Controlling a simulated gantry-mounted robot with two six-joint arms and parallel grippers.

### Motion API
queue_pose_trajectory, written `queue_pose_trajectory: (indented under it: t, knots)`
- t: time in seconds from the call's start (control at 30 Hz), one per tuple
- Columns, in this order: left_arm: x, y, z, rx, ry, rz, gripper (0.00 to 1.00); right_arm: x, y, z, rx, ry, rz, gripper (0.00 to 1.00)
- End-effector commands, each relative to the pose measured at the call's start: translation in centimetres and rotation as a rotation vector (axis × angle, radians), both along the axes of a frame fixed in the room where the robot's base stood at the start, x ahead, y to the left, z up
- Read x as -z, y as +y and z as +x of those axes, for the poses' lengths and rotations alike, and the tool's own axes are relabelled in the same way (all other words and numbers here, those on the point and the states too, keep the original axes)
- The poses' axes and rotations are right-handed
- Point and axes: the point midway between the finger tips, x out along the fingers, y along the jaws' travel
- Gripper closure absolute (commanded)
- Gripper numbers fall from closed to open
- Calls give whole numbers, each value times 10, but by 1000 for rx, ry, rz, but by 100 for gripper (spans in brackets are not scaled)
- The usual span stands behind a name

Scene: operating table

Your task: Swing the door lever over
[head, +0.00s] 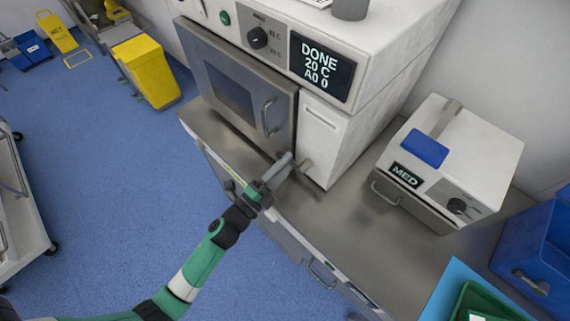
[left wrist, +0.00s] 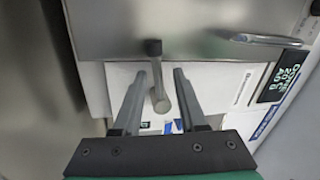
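The door lever (left wrist: 159,97) is a short grey bar hanging from a dark pivot at the edge of the steel door, in the left wrist view. My left gripper (left wrist: 160,75) is open, with one finger on each side of the lever and a visible gap to both. In the head view my left gripper (head: 294,174) is at the lower right corner of the door (head: 232,88), and its fingers largely hide the lever there. The door appears shut and has a curved handle (head: 268,117). The display (head: 321,67) reads DONE, 20 C, A0 0. My right gripper is not in view.
The machine stands on a steel counter (head: 350,228). A white MED box (head: 470,150) with a steel drawer stands to its right. A blue bin (head: 535,250) and a green tray (head: 485,300) are at the lower right. The counter between is clear.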

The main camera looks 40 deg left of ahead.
Motion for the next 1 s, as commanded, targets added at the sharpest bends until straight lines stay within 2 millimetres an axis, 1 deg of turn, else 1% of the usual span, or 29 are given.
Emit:
queue_pose_trajectory:
  t: [0.27, 0.37, 0.47, 0.7, 0.8, 0.9, 1.0]
  knots:
    - [1, 0, -1, -1, 3, -1, 56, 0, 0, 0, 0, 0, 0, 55]
    - [3, 0, -6, -2, 5, -3, 56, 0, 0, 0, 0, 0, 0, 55]
    - [7, 0, -21, -2, 6, -2, 56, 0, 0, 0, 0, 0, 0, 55]
    - [18, -1, -78, -4, 7, -2, 56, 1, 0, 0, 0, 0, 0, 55]
    - [21, -1, -97, -4, 7, -1, 56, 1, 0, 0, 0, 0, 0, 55]
    - [23, -2, -109, -3, 5, -1, 56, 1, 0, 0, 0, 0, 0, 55]
    - [23, -3, -114, -1, 2, -1, 56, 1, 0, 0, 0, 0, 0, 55]
